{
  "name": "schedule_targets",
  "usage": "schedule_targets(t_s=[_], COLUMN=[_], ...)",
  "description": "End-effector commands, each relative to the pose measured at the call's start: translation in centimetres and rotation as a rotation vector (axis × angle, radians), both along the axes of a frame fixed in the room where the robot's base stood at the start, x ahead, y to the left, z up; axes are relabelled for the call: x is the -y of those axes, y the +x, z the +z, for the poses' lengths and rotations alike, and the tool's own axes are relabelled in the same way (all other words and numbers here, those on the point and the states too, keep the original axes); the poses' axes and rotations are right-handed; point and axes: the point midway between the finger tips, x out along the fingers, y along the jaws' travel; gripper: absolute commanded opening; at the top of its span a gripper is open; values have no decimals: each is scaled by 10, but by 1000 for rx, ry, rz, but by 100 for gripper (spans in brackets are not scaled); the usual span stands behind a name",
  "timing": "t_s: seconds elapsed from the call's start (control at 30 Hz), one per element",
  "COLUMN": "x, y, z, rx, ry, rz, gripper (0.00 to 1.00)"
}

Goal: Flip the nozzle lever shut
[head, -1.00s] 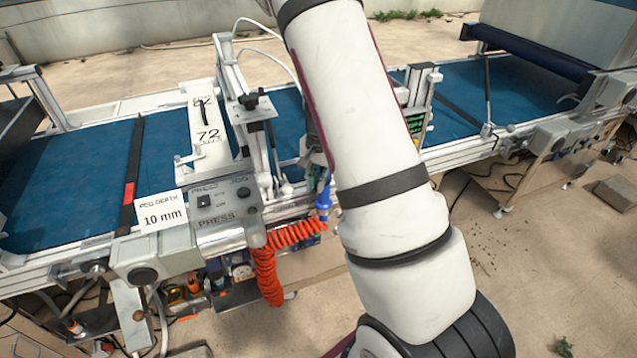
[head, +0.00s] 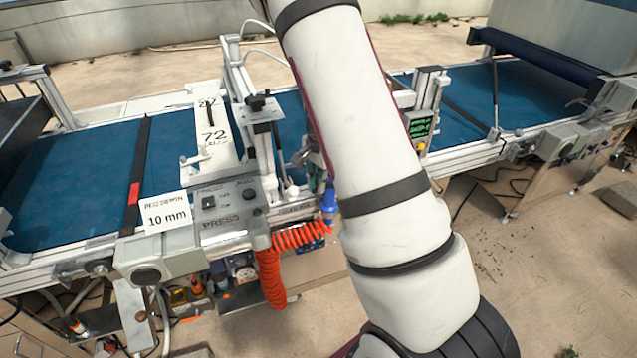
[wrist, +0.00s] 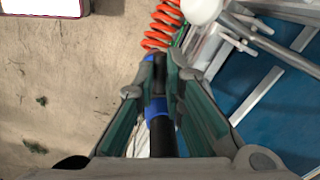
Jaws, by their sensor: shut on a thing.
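The blue-and-black nozzle (wrist: 160,108) lies lengthwise between the fingers of my gripper (wrist: 160,75) in the wrist view. The gripper is shut on it. In the head view the nozzle's blue end (head: 329,203) shows just left of my arm, at the front edge of the machine, with an orange coiled hose (head: 300,236) by it. The hose also shows beyond the fingertips in the wrist view (wrist: 162,25). My arm hides most of the gripper in the head view. I cannot make out the lever or its position.
The blue conveyor belt (head: 70,185) runs across behind the nozzle. A grey PRESS control box (head: 225,205) stands left of it, beside a "10 mm" sign (head: 167,213). A small lit display (head: 421,128) is right of my arm. Open floor (head: 520,275) lies at the right front.

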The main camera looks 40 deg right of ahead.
Motion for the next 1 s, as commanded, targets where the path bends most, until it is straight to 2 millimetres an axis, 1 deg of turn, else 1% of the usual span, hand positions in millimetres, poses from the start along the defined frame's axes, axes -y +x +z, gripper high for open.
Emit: schedule_targets(t_s=[0.83, 0.87, 0.9, 0.93, 1.0], x=[0, 0, 0, 0, 0], y=[2, 2, 2, 2, 2], z=[0, 0, 0, 0, 0], rx=[1, 1, 1, 1, 1], ry=[0, 0, 0, 0, 0], rz=[-38, -38, -38, -38, -38], gripper=[0, 17, 26, 30, 30])
